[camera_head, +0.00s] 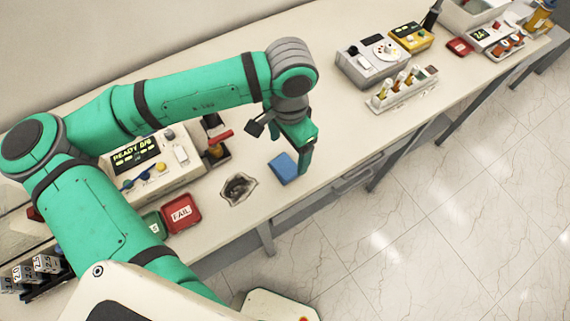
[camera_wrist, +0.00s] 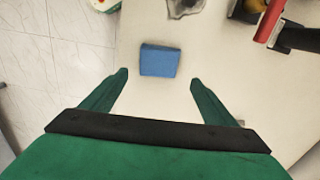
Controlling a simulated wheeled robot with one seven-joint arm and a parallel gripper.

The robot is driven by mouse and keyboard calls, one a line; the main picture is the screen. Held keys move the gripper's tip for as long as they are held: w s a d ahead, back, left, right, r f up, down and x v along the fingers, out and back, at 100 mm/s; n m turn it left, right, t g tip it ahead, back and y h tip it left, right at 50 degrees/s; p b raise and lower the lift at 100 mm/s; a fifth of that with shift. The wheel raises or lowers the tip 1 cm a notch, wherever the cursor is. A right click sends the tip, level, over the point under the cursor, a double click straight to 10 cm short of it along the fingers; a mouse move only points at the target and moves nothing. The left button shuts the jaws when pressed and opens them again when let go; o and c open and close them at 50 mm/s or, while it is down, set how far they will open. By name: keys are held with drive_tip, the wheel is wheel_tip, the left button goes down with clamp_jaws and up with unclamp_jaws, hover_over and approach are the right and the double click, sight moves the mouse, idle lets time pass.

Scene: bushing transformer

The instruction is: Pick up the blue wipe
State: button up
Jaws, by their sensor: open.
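The blue wipe (camera_head: 284,168) is a small blue block lying on the cream bench near its front edge. In the wrist view, the blue wipe (camera_wrist: 160,60) lies beyond the fingertips, roughly centred between their lines. My gripper (camera_wrist: 158,80) is open and empty, its two green fingers spread wider than the wipe. In the head view, my gripper (camera_head: 305,165) points down just right of the wipe, and one finger overlaps the view beside it. Whether the fingertips touch the bench cannot be told.
A crumpled grey piece (camera_head: 238,188) lies left of the wipe. Further left are a red FAIL tray (camera_head: 181,212) and a device with a READY display (camera_head: 150,165). A holder with a red-handled tool (camera_head: 215,140) stands behind. The bench right of my gripper is clear up to a vial rack (camera_head: 403,92).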

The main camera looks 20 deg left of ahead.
sight(288, 163)
drive_tip(key=shift+s+f, duration=0.15)
drive_tip(key=shift+f, duration=0.45)
drive_tip(key=shift+d+f, duration=0.1)
drive_tip(key=shift+f, duration=2.05)
drive_tip(key=c, duration=1.1)
